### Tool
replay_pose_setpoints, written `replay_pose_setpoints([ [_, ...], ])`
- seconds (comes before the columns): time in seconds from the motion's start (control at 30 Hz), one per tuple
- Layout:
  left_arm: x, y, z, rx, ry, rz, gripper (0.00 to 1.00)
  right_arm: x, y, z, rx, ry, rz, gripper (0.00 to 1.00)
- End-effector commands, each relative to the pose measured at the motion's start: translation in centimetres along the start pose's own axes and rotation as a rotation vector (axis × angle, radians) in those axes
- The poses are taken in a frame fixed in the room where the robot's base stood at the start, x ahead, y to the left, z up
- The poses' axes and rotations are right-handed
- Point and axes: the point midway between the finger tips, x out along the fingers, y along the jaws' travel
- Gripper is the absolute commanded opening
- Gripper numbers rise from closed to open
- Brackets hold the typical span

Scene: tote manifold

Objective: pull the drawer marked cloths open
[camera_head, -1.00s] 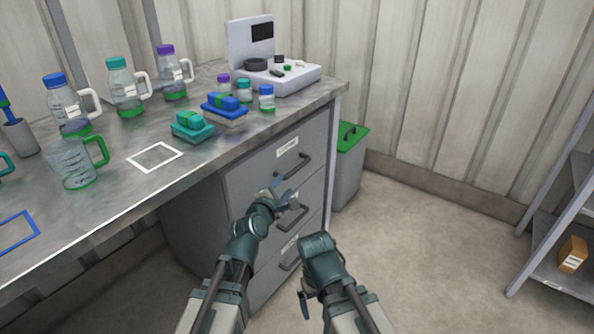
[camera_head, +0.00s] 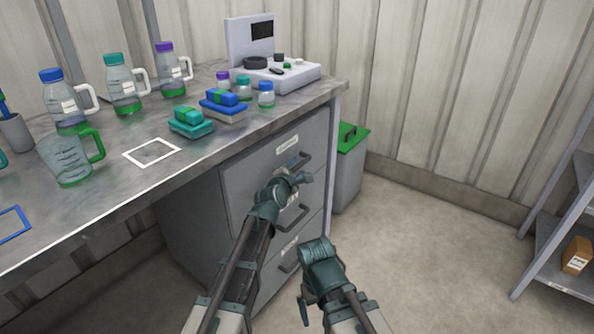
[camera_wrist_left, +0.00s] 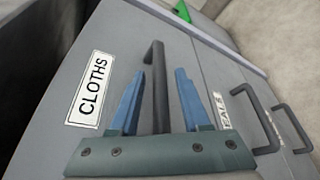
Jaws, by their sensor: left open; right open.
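The drawer marked cloths (camera_head: 240,185) is the top one in the grey cabinet under the bench, and it looks shut. Its label CLOTHS (camera_wrist_left: 91,88) is readable in the left wrist view. Its dark bar handle (camera_wrist_left: 155,85) appears between the two blue fingers of my left gripper (camera_wrist_left: 157,100); I cannot tell whether they reach around it in depth. My right gripper (camera_head: 305,310) is open and empty, low in front of the cabinet.
Two lower drawers have handles (camera_head: 292,218) like the top one; one label ends in EALS (camera_wrist_left: 223,110). The bench top (camera_head: 100,215) holds bottles, jugs, sponges and a scale (camera_head: 285,75). A green-lidded bin (camera_head: 347,165) stands right of the cabinet. Floor at right is clear up to a shelf (camera_head: 560,250).

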Motion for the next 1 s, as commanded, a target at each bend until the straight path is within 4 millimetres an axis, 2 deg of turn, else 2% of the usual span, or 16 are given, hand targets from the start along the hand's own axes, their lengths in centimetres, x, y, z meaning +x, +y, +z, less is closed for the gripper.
replay_pose_setpoints([
  [0.37, 0.55, -0.01, 0.03, 0.001, 0.000, 0.000, 0.47, 0.11, -0.02, -0.01, 0.000, 0.000, 0.000, 1.00],
  [0.4, 0.55, -0.01, 0.03, 0.001, 0.000, 0.000, 0.45, 0.11, -0.02, -0.01, 0.000, 0.000, 0.000, 1.00],
  [0.6, 0.55, -0.01, 0.02, 0.001, 0.000, 0.000, 0.09, 0.11, -0.02, -0.01, 0.000, 0.000, 0.000, 1.00],
  [0.67, 0.55, -0.01, 0.02, 0.001, 0.000, -0.001, 0.00, 0.11, -0.02, -0.01, 0.000, 0.000, 0.000, 1.00],
  [1.0, 0.54, -0.03, 0.02, 0.001, 0.000, -0.001, 0.00, 0.11, -0.02, 0.00, 0.000, 0.000, 0.000, 1.00],
])
